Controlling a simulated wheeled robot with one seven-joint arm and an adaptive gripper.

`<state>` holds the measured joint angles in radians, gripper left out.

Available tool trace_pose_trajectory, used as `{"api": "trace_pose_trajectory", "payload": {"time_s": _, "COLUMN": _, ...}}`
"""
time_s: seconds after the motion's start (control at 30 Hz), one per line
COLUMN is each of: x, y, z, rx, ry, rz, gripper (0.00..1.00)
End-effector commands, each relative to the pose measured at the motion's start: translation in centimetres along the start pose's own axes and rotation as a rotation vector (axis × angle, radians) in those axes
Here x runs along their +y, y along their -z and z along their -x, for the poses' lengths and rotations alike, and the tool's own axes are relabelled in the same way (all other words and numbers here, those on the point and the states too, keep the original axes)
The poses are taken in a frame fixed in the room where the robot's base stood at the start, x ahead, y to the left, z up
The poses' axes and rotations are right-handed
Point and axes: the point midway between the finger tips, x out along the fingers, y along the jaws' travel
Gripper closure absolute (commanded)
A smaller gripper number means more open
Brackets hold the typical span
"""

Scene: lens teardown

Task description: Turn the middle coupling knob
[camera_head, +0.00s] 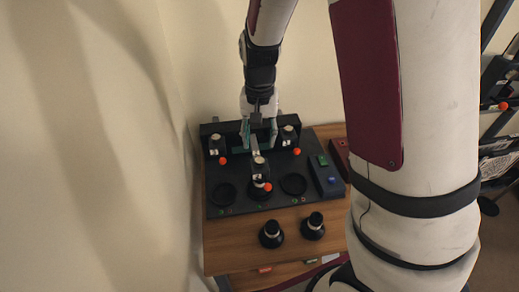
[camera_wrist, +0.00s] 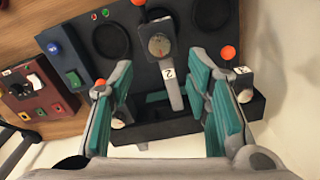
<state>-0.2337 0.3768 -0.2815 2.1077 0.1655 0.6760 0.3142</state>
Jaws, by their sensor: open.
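The middle coupling knob (camera_head: 258,168), a unit marked 2 with a pale lever, stands on the dark board (camera_head: 240,205). In the wrist view, the knob (camera_wrist: 159,45) has a grey dial face, and its lever points down the picture. My gripper (camera_head: 260,128) is open and empty, behind the knob over the back of the board. In the wrist view, the teal fingers of my gripper (camera_wrist: 162,62) are wide apart on either side of the lever. I see no contact between them and the knob.
Similar units stand at the back left (camera_head: 215,145) and back right (camera_head: 289,135), near my fingers. Two empty round rings (camera_head: 222,195) (camera_head: 293,184) flank the knob. Two black lens-like parts (camera_head: 271,234) (camera_head: 313,226) stand on the wooden table (camera_head: 225,255). A wall is close at left.

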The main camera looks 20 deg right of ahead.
Motion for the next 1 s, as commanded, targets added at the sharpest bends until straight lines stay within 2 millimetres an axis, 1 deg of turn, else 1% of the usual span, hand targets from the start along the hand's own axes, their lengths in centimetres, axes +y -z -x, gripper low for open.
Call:
{"api": "trace_pose_trajectory", "payload": {"time_s": 0.03, "x": -0.1, "y": 0.1, "z": 1.1, "rx": 0.004, "ry": 0.002, "rz": 0.001, "gripper": 0.55}}
{"api": "trace_pose_trajectory", "payload": {"time_s": 0.1, "x": 0.0, "y": 0.0, "z": 2.2, "rx": 0.003, "ry": 0.002, "rz": 0.001, "gripper": 0.55}}
{"api": "trace_pose_trajectory", "payload": {"time_s": 0.2, "x": 0.0, "y": 0.1, "z": 3.4, "rx": 0.002, "ry": 0.001, "rz": 0.000, "gripper": 0.55}}
{"api": "trace_pose_trajectory", "payload": {"time_s": 0.3, "x": 0.0, "y": 0.0, "z": 4.2, "rx": 0.001, "ry": 0.000, "rz": -0.001, "gripper": 0.55}}
{"api": "trace_pose_trajectory", "payload": {"time_s": 0.43, "x": 0.1, "y": 0.0, "z": 4.6, "rx": -0.001, "ry": -0.001, "rz": -0.001, "gripper": 0.55}}
{"api": "trace_pose_trajectory", "payload": {"time_s": 0.87, "x": 0.1, "y": 0.0, "z": 4.6, "rx": 0.000, "ry": 0.000, "rz": 0.000, "gripper": 0.55}}
{"api": "trace_pose_trajectory", "payload": {"time_s": 0.97, "x": 0.1, "y": -0.3, "z": 5.3, "rx": 0.007, "ry": 0.011, "rz": 0.008, "gripper": 0.55}}
{"api": "trace_pose_trajectory", "payload": {"time_s": 1.0, "x": 0.2, "y": -0.6, "z": 5.9, "rx": 0.013, "ry": 0.019, "rz": 0.016, "gripper": 0.55}}
